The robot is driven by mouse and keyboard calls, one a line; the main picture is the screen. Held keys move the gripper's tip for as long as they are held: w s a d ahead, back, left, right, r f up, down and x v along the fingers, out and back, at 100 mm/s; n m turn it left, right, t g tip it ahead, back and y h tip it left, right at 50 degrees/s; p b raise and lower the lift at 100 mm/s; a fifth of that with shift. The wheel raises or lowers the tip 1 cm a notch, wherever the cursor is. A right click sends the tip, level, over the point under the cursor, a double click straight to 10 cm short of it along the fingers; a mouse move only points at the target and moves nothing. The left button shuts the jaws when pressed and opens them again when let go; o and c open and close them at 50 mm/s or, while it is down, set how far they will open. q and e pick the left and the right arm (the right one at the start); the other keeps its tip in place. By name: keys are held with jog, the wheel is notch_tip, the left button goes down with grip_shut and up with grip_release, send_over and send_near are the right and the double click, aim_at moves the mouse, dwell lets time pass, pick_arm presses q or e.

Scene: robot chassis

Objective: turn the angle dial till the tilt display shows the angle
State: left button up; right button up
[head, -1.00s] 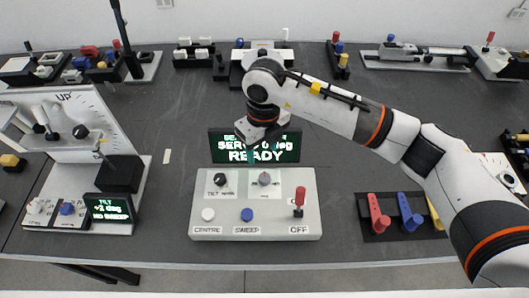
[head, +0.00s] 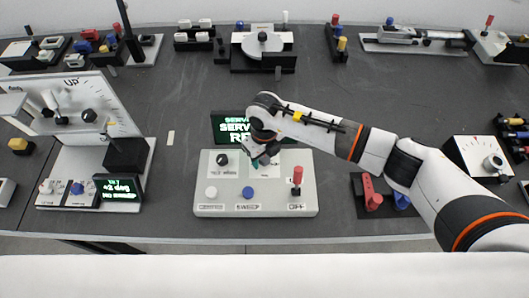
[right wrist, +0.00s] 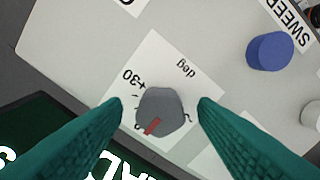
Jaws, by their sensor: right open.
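The angle dial (right wrist: 160,110) is a grey round knob with a red pointer mark, on a white label reading "+30" and "deg" in the right wrist view. My right gripper (right wrist: 162,108) is open, with one teal finger on each side of the dial; I cannot tell whether they touch it. In the head view my right gripper (head: 258,161) is over the pale control box (head: 270,209) and hides the dial. The tilt display (head: 118,188) at the left reads about "+2 deg, NO SWEEP" in green. My left gripper is out of view.
The box also has a black knob (head: 222,159), a white button (head: 211,192), a blue button (head: 248,192) and a red-topped switch (head: 297,175). A servo display (head: 228,127) stands behind, partly hidden by my arm. A tilt rig (head: 85,110) stands left. Red and blue handles (head: 372,198) lie right.

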jog(key=c, duration=1)
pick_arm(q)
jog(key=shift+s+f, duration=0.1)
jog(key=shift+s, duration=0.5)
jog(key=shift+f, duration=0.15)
pick_arm(e)
jog(key=shift+m, duration=0.5)
jog(key=m+b, duration=0.1)
jog(key=m, duration=0.2)
jog(key=shift+m, duration=0.4)
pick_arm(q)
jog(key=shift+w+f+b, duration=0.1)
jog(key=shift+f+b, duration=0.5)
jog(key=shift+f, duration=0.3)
pick_arm(e)
jog(key=m, duration=0.5)
jog(key=shift+m, duration=0.3)
jog(key=o, duration=1)
